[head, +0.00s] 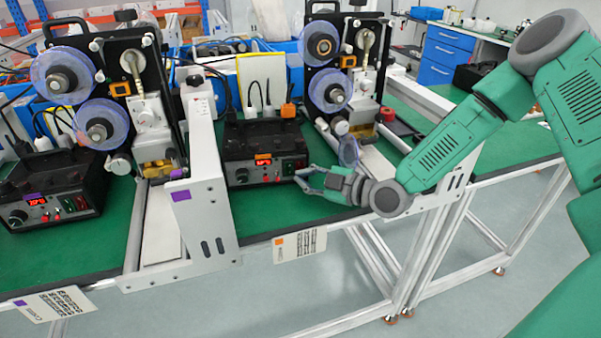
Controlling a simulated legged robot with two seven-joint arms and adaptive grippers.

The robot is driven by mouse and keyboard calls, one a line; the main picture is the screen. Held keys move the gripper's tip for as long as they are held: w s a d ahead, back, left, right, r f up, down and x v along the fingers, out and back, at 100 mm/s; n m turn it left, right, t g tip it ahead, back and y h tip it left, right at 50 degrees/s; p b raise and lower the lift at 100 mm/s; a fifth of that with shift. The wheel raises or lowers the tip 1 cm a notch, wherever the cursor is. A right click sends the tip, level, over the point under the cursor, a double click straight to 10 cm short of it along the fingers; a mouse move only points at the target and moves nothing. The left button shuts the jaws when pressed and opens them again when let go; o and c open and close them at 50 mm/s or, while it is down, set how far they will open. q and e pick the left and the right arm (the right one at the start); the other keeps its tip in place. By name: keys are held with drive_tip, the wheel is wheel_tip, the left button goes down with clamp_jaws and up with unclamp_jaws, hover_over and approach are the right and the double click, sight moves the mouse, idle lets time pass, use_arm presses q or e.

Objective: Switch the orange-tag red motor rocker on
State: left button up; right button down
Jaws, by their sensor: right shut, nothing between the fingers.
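The orange-tag control box (262,141) is black and stands on the green bench in the middle, with an orange tag (263,157) above its lit red display (264,162). A knob (241,175) sits at the left of its front panel. Small rockers (288,168) sit at the right of the panel; the red one's position is too small to tell. My right gripper (302,179) is shut and empty, its fingertips close in front of the panel's right end. I cannot tell whether they touch it. My left gripper is out of view.
A similar purple-tag control box (52,187) stands at the left. A white upright frame plate (205,170) divides the two stations. Coder machines with purple reels (327,90) stand behind. An orange-marked label card (299,245) hangs at the bench's front edge.

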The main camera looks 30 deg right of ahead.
drive_tip(key=shift+w+d, duration=0.15)
drive_tip(key=shift+w, duration=0.2)
idle(0.6)
drive_tip(key=shift+s, duration=0.1)
drive_tip(key=shift+s+a, duration=0.25)
drive_tip(key=shift+s, duration=0.45)
drive_tip(key=shift+s+p, duration=0.1)
drive_tip(key=shift+p, duration=0.2)
drive_tip(key=shift+s+a+r, duration=0.1)
drive_tip(key=shift+s+a, duration=0.05)
drive_tip(key=shift+s, duration=0.1)
drive_tip(key=shift+s+a+r+p, duration=0.1)
drive_tip(key=shift+s+a+p, duration=0.15)
drive_tip(key=shift+s, duration=0.4)
drive_tip(key=shift+s+a+r+p, duration=0.15)
drive_tip(key=shift+s+a+p, duration=0.15)
drive_tip(key=shift+s, duration=0.35)
drive_tip(key=shift+s+a+r+p, duration=0.1)
drive_tip(key=shift+s+a+p, duration=0.15)
drive_tip(key=shift+s, duration=0.4)
